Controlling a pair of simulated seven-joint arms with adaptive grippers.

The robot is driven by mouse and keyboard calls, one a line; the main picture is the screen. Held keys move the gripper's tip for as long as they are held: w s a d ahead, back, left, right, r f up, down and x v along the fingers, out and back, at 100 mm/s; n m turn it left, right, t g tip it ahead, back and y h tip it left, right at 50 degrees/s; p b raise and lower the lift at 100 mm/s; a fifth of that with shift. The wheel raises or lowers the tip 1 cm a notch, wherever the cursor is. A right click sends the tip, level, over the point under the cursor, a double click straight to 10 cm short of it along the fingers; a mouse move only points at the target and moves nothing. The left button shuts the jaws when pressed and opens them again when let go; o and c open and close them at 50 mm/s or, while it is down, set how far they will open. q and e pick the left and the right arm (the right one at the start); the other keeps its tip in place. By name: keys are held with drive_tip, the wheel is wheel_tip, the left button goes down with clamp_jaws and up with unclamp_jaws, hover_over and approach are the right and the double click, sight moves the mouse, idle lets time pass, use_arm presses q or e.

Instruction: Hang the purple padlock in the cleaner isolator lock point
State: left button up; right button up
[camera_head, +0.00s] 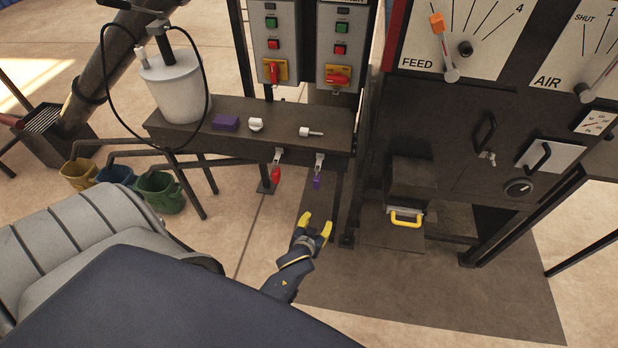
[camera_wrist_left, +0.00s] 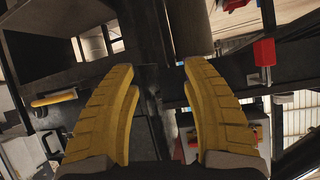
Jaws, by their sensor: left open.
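A small purple padlock (camera_head: 317,182) hangs from a hook on the front edge of the dark bench (camera_head: 185,139). Two red rotary isolator switches on yellow plates, the left one (camera_head: 275,71) and the right one (camera_head: 338,75), sit on the grey control boxes above the bench. I cannot read which is the cleaner isolator. My left gripper (camera_head: 315,226) is open and empty, below and in front of the purple padlock, apart from it. Its yellow fingers also show in the left wrist view (camera_wrist_left: 158,75); I cannot make out the purple padlock there. My right gripper is out of view.
A red padlock (camera_head: 276,174) hangs left of the purple one; it also shows in the wrist view (camera_wrist_left: 264,52). A purple block (camera_head: 226,123) and white fittings lie on the bench. The machine cabinet (camera_head: 440,130) stands to the right. Open floor lies below.

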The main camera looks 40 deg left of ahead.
sight(316, 181)
use_arm(q)
drive_tip(key=a+r+n+t+y, duration=0.15)
drive_tip(key=a+r, duration=0.25)
drive_tip(key=r, duration=0.5)
drive_tip(key=shift+n+g+y, duration=0.25)
drive_tip(key=shift+n+g, duration=0.1)
drive_tip(key=shift+n, duration=0.5)
drive_tip(key=x, duration=1.8)
drive_tip(key=shift+w+d+f, duration=0.1)
drive_tip(key=shift+d+f, duration=0.2)
drive_tip(key=shift+f, duration=0.1)
drive_tip(key=shift+c, duration=0.3)
clamp_jaws()
